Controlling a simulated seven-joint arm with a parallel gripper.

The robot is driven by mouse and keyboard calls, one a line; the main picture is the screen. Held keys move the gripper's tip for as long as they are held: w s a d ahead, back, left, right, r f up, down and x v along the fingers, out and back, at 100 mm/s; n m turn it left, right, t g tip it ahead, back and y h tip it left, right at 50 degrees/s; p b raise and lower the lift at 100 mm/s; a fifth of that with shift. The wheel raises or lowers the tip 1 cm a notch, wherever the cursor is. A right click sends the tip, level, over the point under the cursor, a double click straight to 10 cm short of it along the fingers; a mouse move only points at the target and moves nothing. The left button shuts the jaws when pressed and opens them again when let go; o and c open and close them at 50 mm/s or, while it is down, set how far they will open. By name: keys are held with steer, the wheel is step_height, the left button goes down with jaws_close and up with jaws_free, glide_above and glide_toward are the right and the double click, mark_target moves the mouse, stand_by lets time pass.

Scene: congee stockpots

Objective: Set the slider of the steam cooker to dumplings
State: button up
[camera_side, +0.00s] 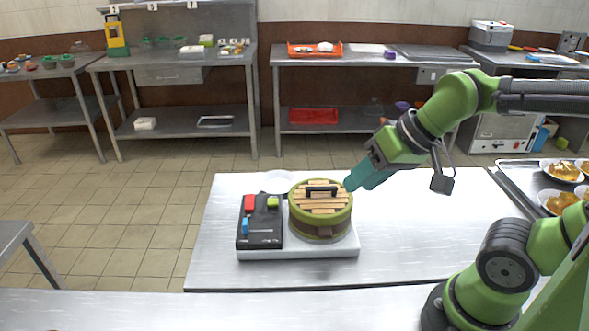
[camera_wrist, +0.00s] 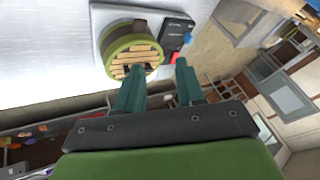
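The steam cooker stands on the steel table, with a white base (camera_side: 300,252), a black control panel (camera_side: 260,238) on the left and a round green steamer (camera_side: 318,228) with a slatted wooden lid and dark handle. The panel carries a red piece (camera_side: 249,203), a green piece (camera_side: 272,202) and a blue piece (camera_side: 245,226). I cannot read any markings or tell which is the slider. In the wrist view the panel (camera_wrist: 176,32) is beyond the right finger. My gripper (camera_side: 349,184) is beside the lid's upper right in the side view. Its teal fingers (camera_wrist: 159,66) are apart and empty.
A tray with bowls of food (camera_side: 561,172) lies at the right. The table front (camera_side: 290,274) is clear. Back counters (camera_side: 375,60) hold an orange tray and other kitchenware.

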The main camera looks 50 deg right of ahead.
steer(key=w+a+g, duration=0.3)
steer(key=w+a, duration=0.1)
steer(key=w, duration=0.6)
steer(key=m+g+h, duration=0.2)
steer(key=m+g, duration=0.1)
steer(key=m, duration=0.2)
glide_above(245, 221)
step_height(245, 221, down, 17)
steer(key=shift+r, duration=0.1)
jaws_close()
